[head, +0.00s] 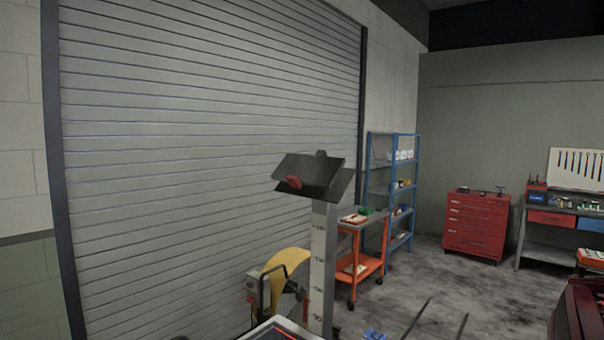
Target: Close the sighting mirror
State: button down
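A pale upright column (320,265) with scale marks stands in the middle of the head view. On its top sits a dark, tilted, box-like head (318,170), which looks like the sighting mirror. Its dark panel slopes down to the left and has a small red tab (293,182) at its lower edge. A reflecting face does not show from here, and I cannot tell how far the mirror stands open. My gripper is not in view.
A yellow reel-like thing (288,268) stands left of the column. Behind are an orange cart (362,262), blue shelves (389,185), a red drawer cabinet (475,223) and a workbench (548,250). A roller shutter (200,150) fills the left. Floor (430,275) is open right of the column.

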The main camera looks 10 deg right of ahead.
aim_at(319, 176)
jog(key=i+j+z, duration=0.1)
jog(key=i+j, duration=0.15)
jog(key=i, duration=0.3)
jog(key=i+j+z, duration=0.1)
jog(key=i+j, duration=0.2)
jog(key=i, duration=0.25)
jog(key=i+j+z, duration=0.1)
jog(key=i+j, duration=0.25)
jog(key=i, duration=0.2)
jog(key=i+j+z, duration=0.1)
jog(key=i+j, duration=0.3)
jog(key=i, duration=0.15)
